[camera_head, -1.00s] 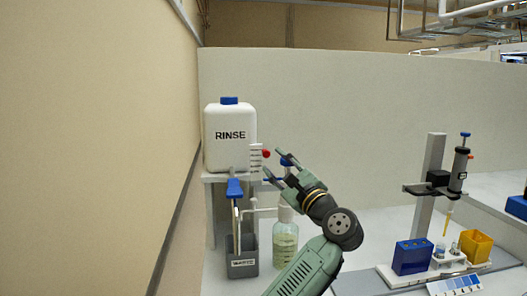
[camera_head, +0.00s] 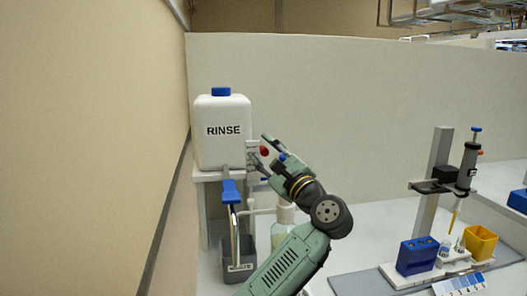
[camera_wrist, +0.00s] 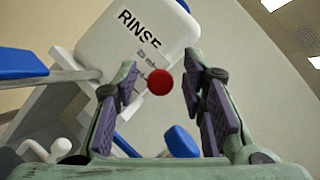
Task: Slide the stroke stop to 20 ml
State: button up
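The stroke stop appears to be the red round knob (camera_head: 264,150) beside a small white scale plate (camera_head: 251,149), right of the RINSE bottle. In the wrist view the red knob (camera_wrist: 160,82) sits between the two fingers, with a gap on each side. The scale plate (camera_wrist: 148,55) is partly hidden behind it there, and its marks are too small to read. My gripper (camera_head: 261,153) is open and empty, its fingertips reaching around the knob. I cannot tell how deep the knob lies between the fingers.
The white RINSE bottle (camera_head: 223,130) stands on a shelf close by. A blue lever (camera_head: 230,191) and a grey bin (camera_head: 239,258) are below. A pipette stand (camera_head: 433,187) is at right. The wall is close at left.

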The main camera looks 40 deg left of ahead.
jog(key=shift+c, duration=0.6)
grip_shut()
dwell(0.3)
